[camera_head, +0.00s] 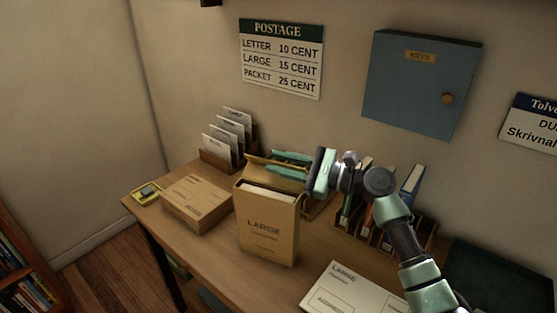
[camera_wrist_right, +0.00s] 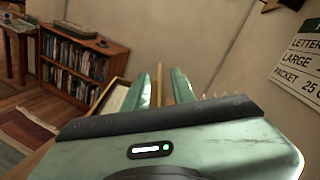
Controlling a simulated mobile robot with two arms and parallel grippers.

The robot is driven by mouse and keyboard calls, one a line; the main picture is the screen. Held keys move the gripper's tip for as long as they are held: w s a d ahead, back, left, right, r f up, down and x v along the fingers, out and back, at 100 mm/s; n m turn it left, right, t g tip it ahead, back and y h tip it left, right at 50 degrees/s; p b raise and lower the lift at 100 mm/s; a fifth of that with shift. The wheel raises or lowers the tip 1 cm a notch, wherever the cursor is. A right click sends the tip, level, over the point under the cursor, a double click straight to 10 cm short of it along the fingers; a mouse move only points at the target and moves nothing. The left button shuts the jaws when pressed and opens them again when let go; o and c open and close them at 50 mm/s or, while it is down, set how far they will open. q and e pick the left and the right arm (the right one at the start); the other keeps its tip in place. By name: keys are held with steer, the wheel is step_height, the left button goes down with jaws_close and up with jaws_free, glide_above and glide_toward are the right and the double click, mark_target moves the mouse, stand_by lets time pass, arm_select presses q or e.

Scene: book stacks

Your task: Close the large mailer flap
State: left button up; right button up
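The large mailer (camera_head: 267,226) is a tan box marked LARGE, standing upright on the desk with its top open and pale contents showing. Its flap (camera_head: 256,159) stands up at the back of the opening. My right gripper (camera_head: 271,161) reaches in from the right, its teal fingers apart above and behind the mailer's top. In the right wrist view a thin tan edge, apparently the flap (camera_wrist_right: 160,84), lies between the two fingers (camera_wrist_right: 160,90), with small gaps beside it. My left gripper is not in view.
A flat parcel (camera_head: 196,202) lies left of the mailer. An envelope rack (camera_head: 214,158) stands behind the parcel. A book rack (camera_head: 376,232) stands at right, and a large envelope (camera_head: 351,293) lies in front of it. A blue key cabinet (camera_head: 418,85) hangs on the wall.

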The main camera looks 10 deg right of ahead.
steer(key=shift+w+a, duration=0.15)
steer(key=shift+a, duration=0.1)
jaws_close()
stand_by(1.4)
